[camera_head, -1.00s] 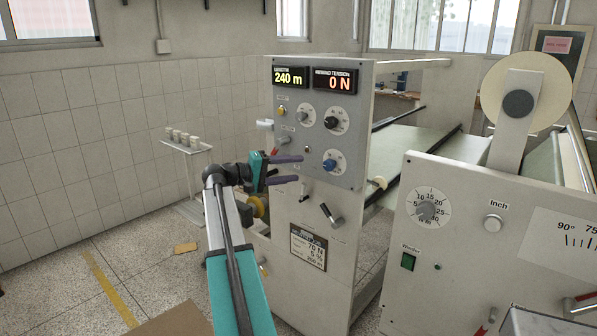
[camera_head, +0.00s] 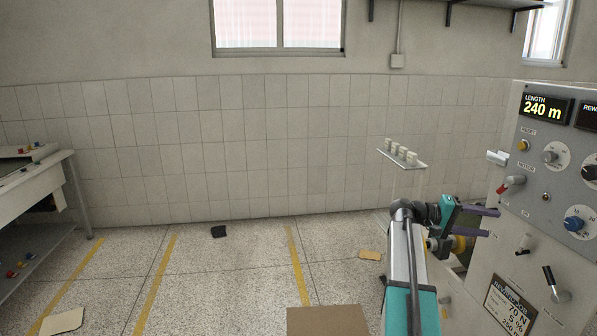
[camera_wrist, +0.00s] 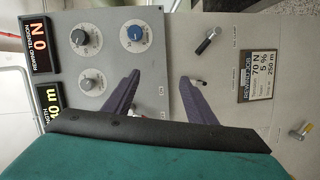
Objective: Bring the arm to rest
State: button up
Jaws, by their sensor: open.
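My gripper (camera_head: 491,222) is at the right in the head view, at the end of my raised teal and grey arm. Its two purple fingers are apart and nothing shows between them. They point right, towards the grey control panel (camera_head: 533,205); from here I cannot tell the gap to it. In the wrist view the fingers (camera_wrist: 160,75) stand open in front of the same panel, which appears turned sideways. The teal gripper body hides the lower part of that view.
A small shelf with several white cups (camera_head: 401,152) stands by the tiled wall. At the left is a bench (camera_head: 35,165). A brown sheet (camera_head: 327,320) and a dark scrap (camera_head: 218,232) lie on the floor. The middle floor is otherwise mostly clear.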

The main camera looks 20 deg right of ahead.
jog(key=w+a+f+n+t, duration=0.15)
jog(key=w+a+f, duration=0.35)
jog(key=f, duration=0.5)
jog(key=w+a+f+n+t+y, duration=0.1)
jog(key=w+a+f+n, duration=0.15)
jog(key=a+f, duration=0.55)
jog(key=w+a+f+n+t, duration=0.2)
jog(key=w+a+f, duration=0.3)
jog(key=f, duration=0.6)
jog(key=s+a+f+n+y, duration=0.2)
jog(key=s+a+f, duration=0.1)
jog(key=a+f, duration=0.65)
jog(key=s+a+f+n+y, duration=0.15)
jog(key=s+a+f, duration=0.25)
jog(key=a+f, duration=0.55)
jog(key=s+a+f+y, duration=0.3)
jog(key=s+a+f, duration=0.2)
jog(key=s+a, duration=0.2)
jog(key=s+a+f+m+g+y, duration=0.1)
jog(key=s+a+f+y, duration=0.2)
jog(key=s+a+f, duration=0.3)
jog(key=s+a+f+g+y, duration=0.1)
jog(key=s+a+f+y, duration=0.3)
jog(key=s+a, duration=0.5)
jog(key=a+f, duration=0.2)
jog(key=a, duration=0.4)
jog(key=shift+s+f, duration=0.25)
jog(key=shift+s, duration=0.15)
